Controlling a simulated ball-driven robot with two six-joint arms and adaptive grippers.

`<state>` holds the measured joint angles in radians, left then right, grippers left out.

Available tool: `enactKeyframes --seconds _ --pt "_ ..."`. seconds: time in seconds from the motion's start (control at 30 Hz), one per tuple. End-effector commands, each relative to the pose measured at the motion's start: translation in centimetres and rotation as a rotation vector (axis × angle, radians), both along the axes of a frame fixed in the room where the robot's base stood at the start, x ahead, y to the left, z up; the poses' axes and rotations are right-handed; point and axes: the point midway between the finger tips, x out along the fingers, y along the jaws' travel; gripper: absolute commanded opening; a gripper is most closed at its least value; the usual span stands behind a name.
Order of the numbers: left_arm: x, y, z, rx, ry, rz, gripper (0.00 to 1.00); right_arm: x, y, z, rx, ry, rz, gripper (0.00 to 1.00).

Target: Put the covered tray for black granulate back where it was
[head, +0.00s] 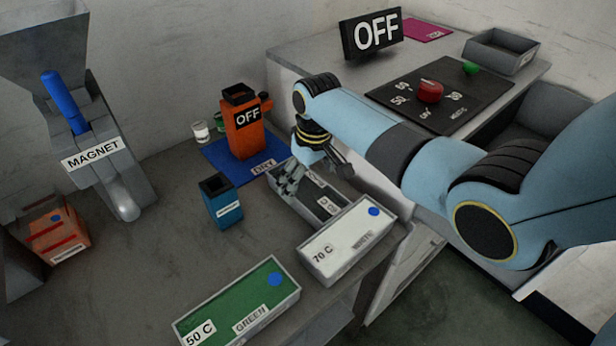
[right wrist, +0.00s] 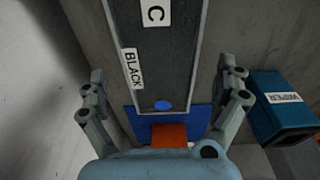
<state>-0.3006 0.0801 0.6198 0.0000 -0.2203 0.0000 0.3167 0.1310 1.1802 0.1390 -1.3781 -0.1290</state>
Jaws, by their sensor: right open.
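The tray for black granulate (head: 333,207) is a long grey box with a dark top, standing near the table's right edge behind the white tray. My right gripper (head: 315,178) is over its far part and hides some of it. In the right wrist view the tray (right wrist: 165,70) shows a BLACK label, a label with a C, and a blue dot at one end. The fingers of my open right gripper (right wrist: 163,97) are on both sides of the tray, apart from it. I cannot tell their height above the tray. My left gripper is not in view.
The white tray (head: 318,252) is close in front, the green tray (head: 215,322) nearer. A blue container (head: 223,213) stands to the left. An orange OFF machine (head: 241,139) stands on a blue mat (head: 217,158). The middle left of the table is clear.

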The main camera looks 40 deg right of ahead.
Motion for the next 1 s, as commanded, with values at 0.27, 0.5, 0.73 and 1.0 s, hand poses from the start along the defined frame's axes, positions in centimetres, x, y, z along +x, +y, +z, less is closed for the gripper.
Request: enactKeyframes --seconds 0.27,0.5,0.73,1.0 --pt "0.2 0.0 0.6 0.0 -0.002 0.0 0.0 -0.1 0.0 2.2 -0.001 -0.002 0.0 1.0" --pt "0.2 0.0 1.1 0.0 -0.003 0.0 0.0 -0.7 -0.1 7.8 -0.002 -0.004 0.001 1.0" --pt "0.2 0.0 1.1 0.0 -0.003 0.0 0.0 -1.2 -0.1 11.9 -0.001 -0.003 0.0 1.0" --pt "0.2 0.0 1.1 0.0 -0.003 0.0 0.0 -1.4 -0.1 13.1 0.0 0.001 0.0 1.0"
